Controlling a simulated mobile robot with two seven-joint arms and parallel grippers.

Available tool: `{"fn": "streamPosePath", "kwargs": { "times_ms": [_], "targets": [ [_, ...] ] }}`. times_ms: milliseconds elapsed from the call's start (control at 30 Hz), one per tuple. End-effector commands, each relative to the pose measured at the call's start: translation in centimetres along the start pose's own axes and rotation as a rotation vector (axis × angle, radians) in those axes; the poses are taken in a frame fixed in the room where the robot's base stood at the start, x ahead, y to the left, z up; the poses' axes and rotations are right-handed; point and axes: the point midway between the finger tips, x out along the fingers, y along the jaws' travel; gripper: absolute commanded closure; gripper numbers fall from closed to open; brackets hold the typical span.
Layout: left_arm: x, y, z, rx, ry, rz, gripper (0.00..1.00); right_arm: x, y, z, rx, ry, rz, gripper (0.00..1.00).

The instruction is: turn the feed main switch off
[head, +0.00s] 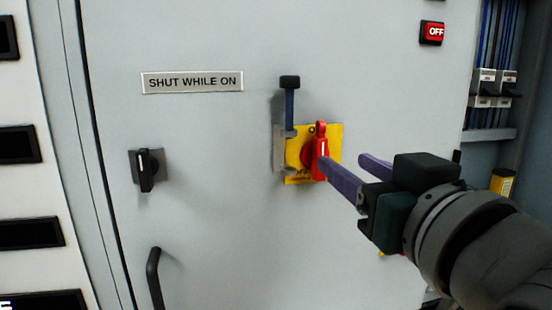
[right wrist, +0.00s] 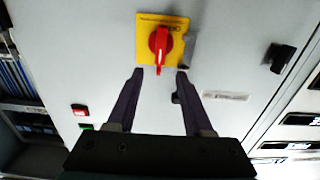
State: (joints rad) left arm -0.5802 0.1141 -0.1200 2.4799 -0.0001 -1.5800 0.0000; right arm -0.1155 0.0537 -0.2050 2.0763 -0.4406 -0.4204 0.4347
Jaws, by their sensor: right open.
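The feed main switch is a red rotary handle (head: 320,157) on a yellow plate (head: 296,176), mounted on the grey cabinet door. The handle stands about upright in the head view, with a red tab above it. The red handle (right wrist: 160,45) and yellow plate (right wrist: 182,24) also show in the right wrist view. My right gripper (head: 342,168) is open, and its fingers (right wrist: 160,72) point at the switch, one toward each side of the handle. I cannot tell whether a finger touches it. My left gripper is not in view.
A dark-topped latch rod (head: 289,100) stands just left of the plate. A small black knob (head: 146,170) and a door handle (head: 154,278) are further left, below a "SHUT WHILE ON" label (head: 192,82). A red OFF sign (head: 432,33) is at upper right, beside an open wiring bay.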

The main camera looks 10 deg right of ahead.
Motion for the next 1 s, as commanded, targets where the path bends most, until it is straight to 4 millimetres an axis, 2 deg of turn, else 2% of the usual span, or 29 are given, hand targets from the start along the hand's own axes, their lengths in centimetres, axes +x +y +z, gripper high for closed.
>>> {"fn": "streamPosePath", "kwargs": {
  "times_ms": [200,400,567,800,1000],
  "targets": [
    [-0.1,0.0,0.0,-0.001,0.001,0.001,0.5,4.2,0.0,-0.1,-0.001,0.001,0.0,0.49],
    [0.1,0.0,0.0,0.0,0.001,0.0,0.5,6.7,0.0,0.0,0.0,-0.001,0.0,0.49],
    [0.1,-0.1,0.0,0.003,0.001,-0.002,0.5,7.4,0.0,0.1,0.001,-0.002,0.0,0.49],
    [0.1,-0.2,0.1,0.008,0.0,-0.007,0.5,7.5,0.0,0.1,0.001,-0.002,0.0,0.49],
    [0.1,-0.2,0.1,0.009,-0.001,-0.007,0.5,7.5,0.0,0.1,0.001,-0.003,0.0,0.71]
  ]
}}
